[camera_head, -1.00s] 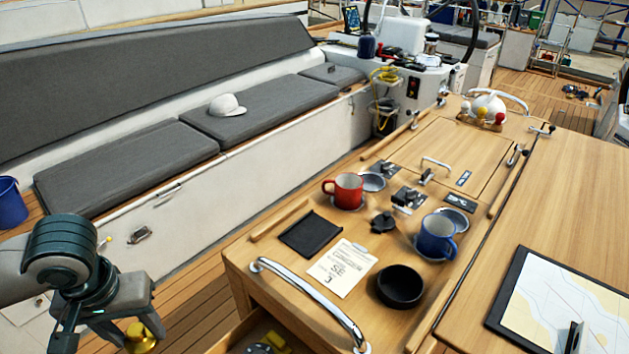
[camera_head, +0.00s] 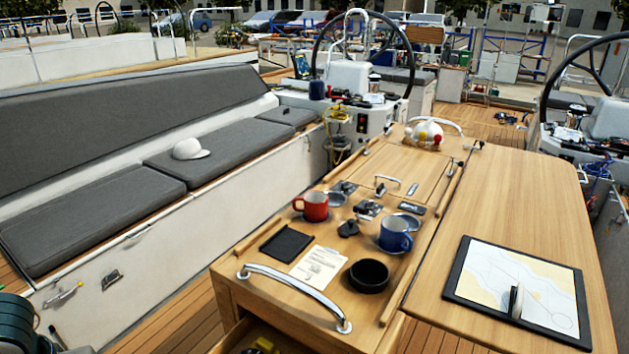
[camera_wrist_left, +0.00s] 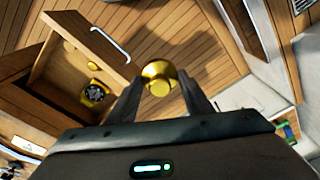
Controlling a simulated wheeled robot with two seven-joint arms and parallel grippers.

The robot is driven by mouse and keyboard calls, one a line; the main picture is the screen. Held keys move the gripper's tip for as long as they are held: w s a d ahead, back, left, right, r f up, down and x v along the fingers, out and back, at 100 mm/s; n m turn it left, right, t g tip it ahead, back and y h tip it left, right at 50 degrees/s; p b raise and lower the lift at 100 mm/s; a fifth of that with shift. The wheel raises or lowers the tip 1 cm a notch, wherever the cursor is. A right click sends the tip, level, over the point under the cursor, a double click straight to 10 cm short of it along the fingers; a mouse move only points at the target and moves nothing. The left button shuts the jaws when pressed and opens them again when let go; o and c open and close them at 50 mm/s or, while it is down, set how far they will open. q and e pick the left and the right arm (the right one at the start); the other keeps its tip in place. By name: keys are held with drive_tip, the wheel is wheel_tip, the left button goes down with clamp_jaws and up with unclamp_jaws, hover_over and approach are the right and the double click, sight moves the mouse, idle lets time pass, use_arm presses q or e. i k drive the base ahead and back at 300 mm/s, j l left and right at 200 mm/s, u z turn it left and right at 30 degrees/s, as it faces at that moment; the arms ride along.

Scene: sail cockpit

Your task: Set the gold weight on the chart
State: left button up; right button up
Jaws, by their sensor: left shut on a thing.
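The gold weight (camera_wrist_left: 158,76) is a round, shiny knob held between the fingertips of my left gripper (camera_wrist_left: 160,88) in the left wrist view. The deck planks lie below it. The left gripper and the weight are out of the head view, where only part of my left arm shows at the lower left corner. The chart (camera_head: 490,277) lies on a black board (camera_head: 452,290) on the right table leaf in the head view. A small dark and light object (camera_head: 515,302) stands on the chart. My right gripper is not in view.
An open drawer (camera_wrist_left: 58,72) holds a yellow and black item (camera_wrist_left: 94,93). The table carries a red mug (camera_head: 314,207), a blue mug (camera_head: 394,236), a black bowl (camera_head: 369,276) and a metal rail (camera_head: 298,291). The right leaf beyond the chart is clear.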

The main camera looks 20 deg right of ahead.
sight(560, 317)
drive_tip(key=z, duration=2.45)
